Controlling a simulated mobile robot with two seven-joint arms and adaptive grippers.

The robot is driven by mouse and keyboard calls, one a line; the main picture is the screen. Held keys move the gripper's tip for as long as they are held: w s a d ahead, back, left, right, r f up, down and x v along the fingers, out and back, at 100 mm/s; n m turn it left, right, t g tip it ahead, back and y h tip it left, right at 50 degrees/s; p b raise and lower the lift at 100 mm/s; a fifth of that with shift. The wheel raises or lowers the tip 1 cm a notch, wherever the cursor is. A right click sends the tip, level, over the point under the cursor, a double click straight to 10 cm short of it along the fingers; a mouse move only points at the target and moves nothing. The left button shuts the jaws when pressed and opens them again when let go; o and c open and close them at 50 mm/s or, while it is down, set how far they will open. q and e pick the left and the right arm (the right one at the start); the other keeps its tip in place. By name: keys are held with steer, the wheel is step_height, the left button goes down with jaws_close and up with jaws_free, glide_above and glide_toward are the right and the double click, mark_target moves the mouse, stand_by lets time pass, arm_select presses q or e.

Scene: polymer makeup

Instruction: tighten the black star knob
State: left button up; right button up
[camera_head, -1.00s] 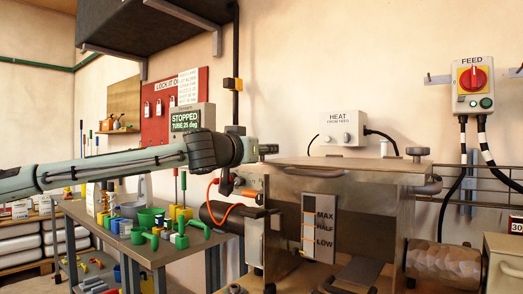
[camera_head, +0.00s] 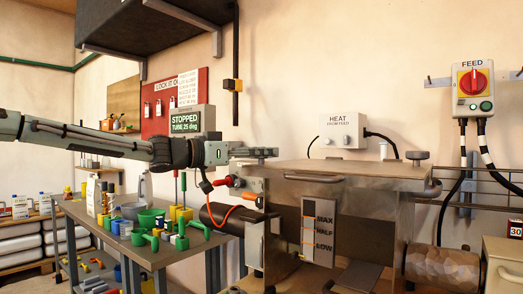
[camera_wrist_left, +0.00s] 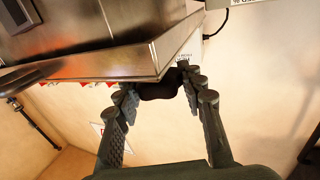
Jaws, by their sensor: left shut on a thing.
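My left gripper (camera_head: 268,153) reaches in from the left to the left end of the hopper machine's lid. In the left wrist view its two fingers (camera_wrist_left: 160,86) are closed around a dark rounded thing, which looks like the black star knob (camera_wrist_left: 158,91), just past the lid's edge (camera_wrist_left: 110,66). The fingers hide the knob's sides, and its star shape cannot be made out. In the head view the knob is hidden by the gripper. My right gripper is not in view.
The machine's metal lid (camera_head: 345,170) has a front handle (camera_head: 313,178) and a grey knob (camera_head: 417,156) at right. A HEAT box (camera_head: 342,130) and FEED switch box (camera_head: 473,90) are on the wall. A bench (camera_head: 150,252) with green cups and tools stands at left.

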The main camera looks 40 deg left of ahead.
arm_select(q)
steer(key=shift+m+g+h, duration=0.6)
steer(key=shift+m+h, duration=0.5)
steer(key=shift+h, duration=0.8)
steer(key=o, duration=1.2)
steer(key=v, duration=1.2)
steer(key=shift+r, duration=0.15)
